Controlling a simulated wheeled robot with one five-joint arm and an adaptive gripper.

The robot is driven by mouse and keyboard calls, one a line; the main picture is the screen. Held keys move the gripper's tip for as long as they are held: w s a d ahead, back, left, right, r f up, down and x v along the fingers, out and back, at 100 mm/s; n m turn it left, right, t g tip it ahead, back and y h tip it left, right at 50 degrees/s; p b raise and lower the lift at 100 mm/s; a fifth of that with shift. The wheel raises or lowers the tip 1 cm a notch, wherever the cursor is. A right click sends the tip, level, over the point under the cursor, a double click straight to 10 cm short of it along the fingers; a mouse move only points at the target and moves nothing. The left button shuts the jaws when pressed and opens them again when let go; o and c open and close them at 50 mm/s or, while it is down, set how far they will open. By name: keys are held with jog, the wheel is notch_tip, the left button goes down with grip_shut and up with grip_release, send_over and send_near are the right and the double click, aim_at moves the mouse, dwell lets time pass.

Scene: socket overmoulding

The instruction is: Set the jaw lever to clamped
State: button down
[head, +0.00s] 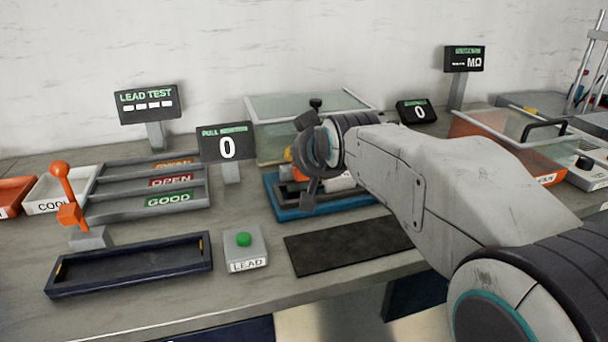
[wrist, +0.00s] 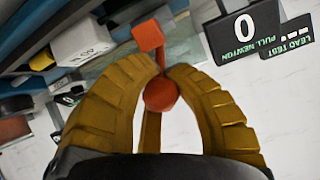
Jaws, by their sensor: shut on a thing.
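In the wrist view, an orange-red lever with a round knob (wrist: 161,94) and a square block (wrist: 148,36) sits between the yellow-brown fingers of my gripper (wrist: 163,76). The fingers are closed around the lever by the knob. In the head view, my gripper is over the blue-based fixture (head: 345,203) behind the black mat, and my wrist hides most of it and the lever. I cannot tell whether the jaw is clamped.
A second orange lever (head: 61,170) stands at the left beside the sorting rack (head: 150,211). The pull display (head: 226,148) reads 0, close left of my gripper. A clear box (head: 270,110) stands behind. The black mat (head: 345,245) is empty.

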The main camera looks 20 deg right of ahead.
aim_at(302, 175)
jog(key=shift+s+f+t+b, duration=0.35)
jog(key=shift+f+b, duration=0.2)
jog(key=shift+b, duration=0.45)
jog(key=shift+s+f+b, duration=0.25)
jog(key=shift+f+b, duration=0.25)
jog(key=shift+b, duration=0.4)
jog(key=shift+s+f+b, duration=0.25)
jog(key=shift+f+b, duration=0.25)
jog(key=shift+b, duration=0.35)
jog(key=shift+f, duration=0.1)
jog(key=c, duration=0.9)
grip_release()
jog(key=shift+a, duration=0.1)
jog(key=shift+c, duration=0.2)
jog(key=v, duration=1.2)
